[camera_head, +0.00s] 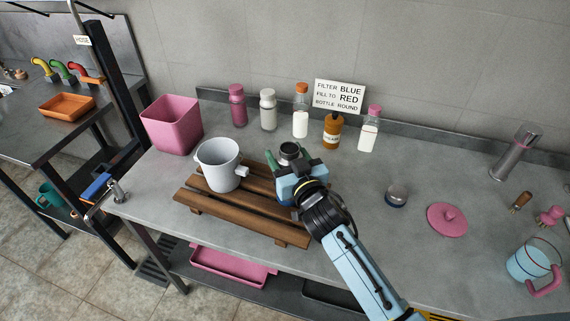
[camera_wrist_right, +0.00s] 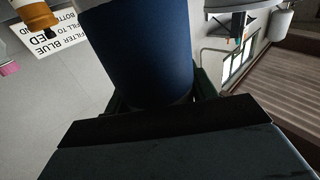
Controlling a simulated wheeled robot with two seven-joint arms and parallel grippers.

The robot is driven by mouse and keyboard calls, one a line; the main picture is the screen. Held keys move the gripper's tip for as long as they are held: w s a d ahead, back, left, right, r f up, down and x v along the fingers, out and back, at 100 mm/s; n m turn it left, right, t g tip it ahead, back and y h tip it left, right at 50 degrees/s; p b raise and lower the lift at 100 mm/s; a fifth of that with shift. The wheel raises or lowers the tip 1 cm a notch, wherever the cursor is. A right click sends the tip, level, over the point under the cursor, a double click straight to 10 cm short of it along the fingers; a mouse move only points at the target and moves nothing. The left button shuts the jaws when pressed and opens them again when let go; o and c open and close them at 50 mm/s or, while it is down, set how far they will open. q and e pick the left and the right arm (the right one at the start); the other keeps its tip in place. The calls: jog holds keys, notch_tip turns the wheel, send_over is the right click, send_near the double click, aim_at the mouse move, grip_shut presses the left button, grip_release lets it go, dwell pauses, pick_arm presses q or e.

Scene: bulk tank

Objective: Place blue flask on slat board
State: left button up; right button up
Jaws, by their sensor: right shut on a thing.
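The slat board (camera_head: 240,219) is a low brown wooden rack on the grey counter. My right gripper (camera_head: 288,158), with green fingers, is over the right end of the board and is shut on the blue flask. The flask's silvery top (camera_head: 289,148) shows between the fingers, with most of its body hidden behind the gripper. Its dark blue side (camera_wrist_right: 140,50) fills the middle of the right wrist view. I cannot tell whether its base touches the slats. My left gripper is not in view.
A light grey pot (camera_head: 218,168) stands on the board's left part, close to my gripper. A pink bin (camera_head: 172,124) is behind it at left. Several bottles (camera_head: 300,122) line the back wall. A small grey-topped jar (camera_head: 396,195) and pink lid (camera_head: 447,219) lie right.

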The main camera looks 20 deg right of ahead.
jog(key=shift+f, duration=0.95)
jog(key=shift+f, duration=0.15)
jog(key=o, duration=1.4)
jog(key=shift+c, duration=0.2)
jog(key=shift+r, duration=0.25)
jog(key=s+d, duration=0.1)
jog(key=s, duration=1.1)
jog(key=shift+d+f, duration=0.15)
jog(key=shift+d, duration=0.05)
